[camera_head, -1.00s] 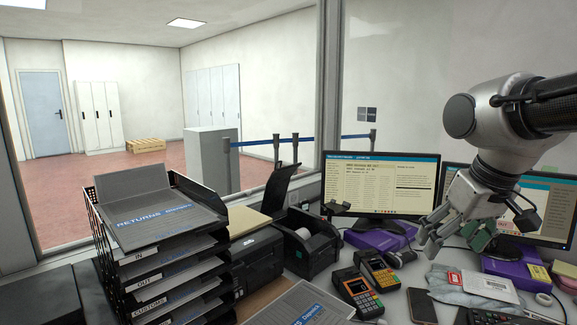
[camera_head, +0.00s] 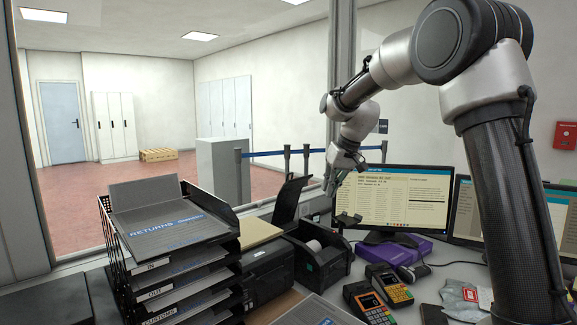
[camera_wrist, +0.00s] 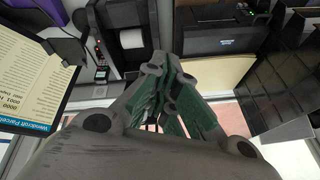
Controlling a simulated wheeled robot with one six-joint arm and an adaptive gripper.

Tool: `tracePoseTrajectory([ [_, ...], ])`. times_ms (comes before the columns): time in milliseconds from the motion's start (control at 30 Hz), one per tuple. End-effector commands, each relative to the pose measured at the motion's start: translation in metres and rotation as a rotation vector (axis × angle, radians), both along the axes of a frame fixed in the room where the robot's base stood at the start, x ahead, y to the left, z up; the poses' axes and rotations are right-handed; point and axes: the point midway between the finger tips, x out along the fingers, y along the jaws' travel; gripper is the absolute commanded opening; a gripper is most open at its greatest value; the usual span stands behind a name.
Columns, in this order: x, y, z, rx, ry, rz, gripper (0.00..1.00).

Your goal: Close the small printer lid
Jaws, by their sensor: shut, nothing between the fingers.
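The small printer (camera_head: 330,268) is a black box on the counter with a white paper roll (camera_head: 314,245) inside. Its dark lid (camera_head: 290,200) stands up, open, at the printer's left in the head view. In the wrist view the printer (camera_wrist: 130,72) shows at the top with its white roll (camera_wrist: 132,39); I cannot make out the lid there. My gripper (camera_head: 330,193) is shut and empty, to the right of the raised lid and apart from it in the picture. Its green-padded fingers come together in the wrist view (camera_wrist: 168,72).
A larger black printer (camera_head: 265,275) and a stack of labelled trays (camera_head: 120,245) stand at left. A monitor (camera_head: 405,200) is behind at right, above a purple box (camera_head: 400,250). Card terminals (camera_head: 388,285) sit in front. Glass lies behind the counter.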

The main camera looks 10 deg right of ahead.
Motion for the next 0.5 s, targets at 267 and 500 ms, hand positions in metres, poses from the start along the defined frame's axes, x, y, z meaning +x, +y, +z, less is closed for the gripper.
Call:
tracePoseTrajectory([
  [267, 0.155, 0.068, 0.065, 0.093, -0.337, 0.181, 0.00],
  [500, 0.172, 0.080, 0.110, 0.066, -0.498, 0.301, 0.00],
])
